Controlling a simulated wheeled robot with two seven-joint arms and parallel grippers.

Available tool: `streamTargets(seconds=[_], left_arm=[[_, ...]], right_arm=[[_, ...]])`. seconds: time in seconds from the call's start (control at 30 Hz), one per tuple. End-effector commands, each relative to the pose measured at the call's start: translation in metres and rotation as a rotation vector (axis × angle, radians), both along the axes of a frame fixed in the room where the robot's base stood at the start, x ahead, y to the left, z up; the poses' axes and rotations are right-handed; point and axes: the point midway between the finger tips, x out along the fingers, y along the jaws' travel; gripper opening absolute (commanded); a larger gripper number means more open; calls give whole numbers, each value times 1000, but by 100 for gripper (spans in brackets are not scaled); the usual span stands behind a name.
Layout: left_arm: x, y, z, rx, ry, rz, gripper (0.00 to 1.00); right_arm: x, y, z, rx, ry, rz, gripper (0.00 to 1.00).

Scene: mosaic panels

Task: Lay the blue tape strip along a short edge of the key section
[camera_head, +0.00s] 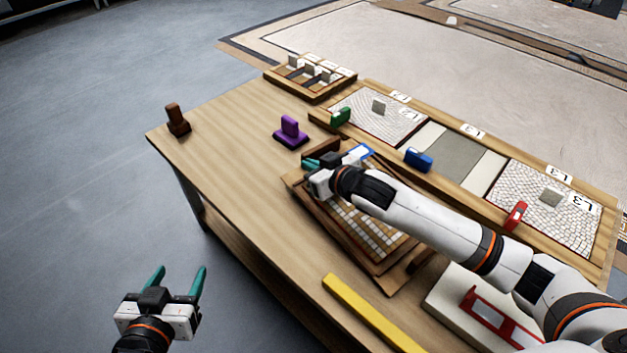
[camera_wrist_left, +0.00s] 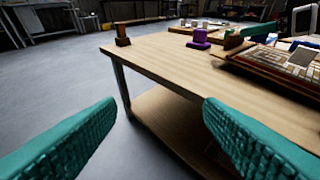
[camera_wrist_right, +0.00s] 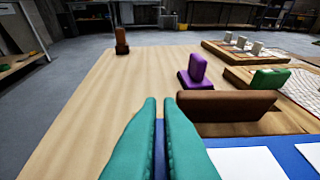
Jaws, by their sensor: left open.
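The blue tape strip (camera_head: 366,152) is a blue frame with white panels. It shows at the far end of a wooden tray with mosaic tiles (camera_head: 372,232), which looks like the key section. My right gripper (camera_head: 312,164) is over that end, its fingers nearly together on a blue part of the strip. In the right wrist view the strip (camera_wrist_right: 290,153) extends right of the fingers (camera_wrist_right: 160,110). Whether it touches the tray is hidden. My left gripper (camera_head: 180,280) is open and empty, off the table's left front side; its fingers also show in the left wrist view (camera_wrist_left: 155,140).
A purple block (camera_head: 290,132) and brown block (camera_head: 177,120) stand on the table. The long panel board carries green (camera_head: 340,116), blue (camera_head: 418,159) and red (camera_head: 515,215) blocks. A yellow bar (camera_head: 370,313) and red frame (camera_head: 495,316) lie in front.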

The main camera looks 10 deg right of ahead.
Motion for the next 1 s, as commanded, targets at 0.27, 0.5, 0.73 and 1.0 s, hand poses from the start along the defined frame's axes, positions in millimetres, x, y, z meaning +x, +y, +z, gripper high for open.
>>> streamTargets(seconds=[0.27,0.5,0.73,1.0], left_arm=[[15,-9,29,-51,-210,-14,62],[21,-15,56,-92,-375,-24,62],[21,-15,58,-93,-379,-24,62],[21,-15,58,-93,-379,-24,62]], right_arm=[[0,0,-26,-1,2,0,0],[0,0,-40,0,1,0,0],[0,0,-39,0,1,0,0],[0,0,-40,0,1,0,26]])
